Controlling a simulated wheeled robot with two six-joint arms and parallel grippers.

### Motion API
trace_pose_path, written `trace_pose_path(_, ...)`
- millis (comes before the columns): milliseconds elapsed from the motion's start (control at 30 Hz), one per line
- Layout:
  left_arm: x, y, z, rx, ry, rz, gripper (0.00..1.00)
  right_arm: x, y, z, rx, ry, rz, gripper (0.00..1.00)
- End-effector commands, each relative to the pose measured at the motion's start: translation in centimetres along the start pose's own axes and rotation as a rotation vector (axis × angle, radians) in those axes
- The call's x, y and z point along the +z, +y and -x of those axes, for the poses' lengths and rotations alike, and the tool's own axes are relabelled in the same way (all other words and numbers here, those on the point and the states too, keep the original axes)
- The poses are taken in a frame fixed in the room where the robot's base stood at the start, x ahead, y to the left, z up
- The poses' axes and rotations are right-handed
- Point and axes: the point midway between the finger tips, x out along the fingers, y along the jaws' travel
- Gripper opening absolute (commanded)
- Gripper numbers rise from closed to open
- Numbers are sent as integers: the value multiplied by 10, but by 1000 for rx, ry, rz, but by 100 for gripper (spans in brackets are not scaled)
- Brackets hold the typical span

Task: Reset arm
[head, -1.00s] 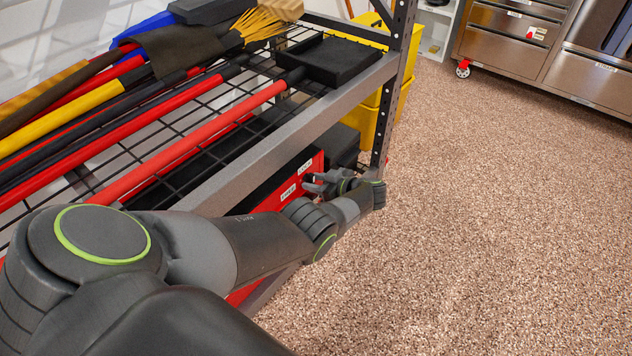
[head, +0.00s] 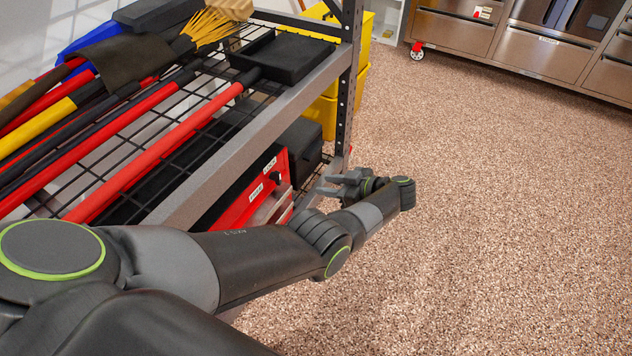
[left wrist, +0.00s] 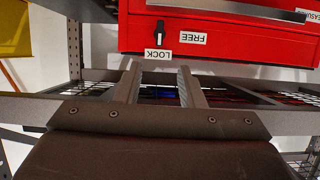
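The red steel toolchest (head: 247,197) sits on the lower level of the shelf rack in the head view, partly hidden by the upper shelf and my arm. In the left wrist view the chest (left wrist: 220,38) appears upside down, with a black lock knob (left wrist: 159,33) between the LOCK label (left wrist: 158,54) and the chest's red face. A FREE label (left wrist: 193,38) is beside it. My left gripper (head: 322,186) is just outside the rack in front of the chest. Its two fingers (left wrist: 159,68) are apart with nothing between them. My right gripper is not in view.
The upper wire shelf (head: 190,205) holds long-handled tools and a black tray (head: 290,58). A rack post (head: 347,85) stands behind my gripper. Yellow bins (head: 325,115) are beyond it. Speckled floor (head: 480,220) to the right is clear, up to steel cabinets (head: 545,50).

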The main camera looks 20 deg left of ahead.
Motion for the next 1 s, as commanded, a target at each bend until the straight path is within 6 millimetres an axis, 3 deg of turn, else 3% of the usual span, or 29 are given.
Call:
trace_pose_path(667, 1, 1, 5, 10, 1, 6, 35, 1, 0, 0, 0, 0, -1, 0)
trace_pose_path(833, 7, 15, -12, 151, 12, 84, 35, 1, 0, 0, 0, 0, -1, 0)
trace_pose_path(1000, 10, 38, -31, 446, 28, 212, 35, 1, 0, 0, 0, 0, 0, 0)
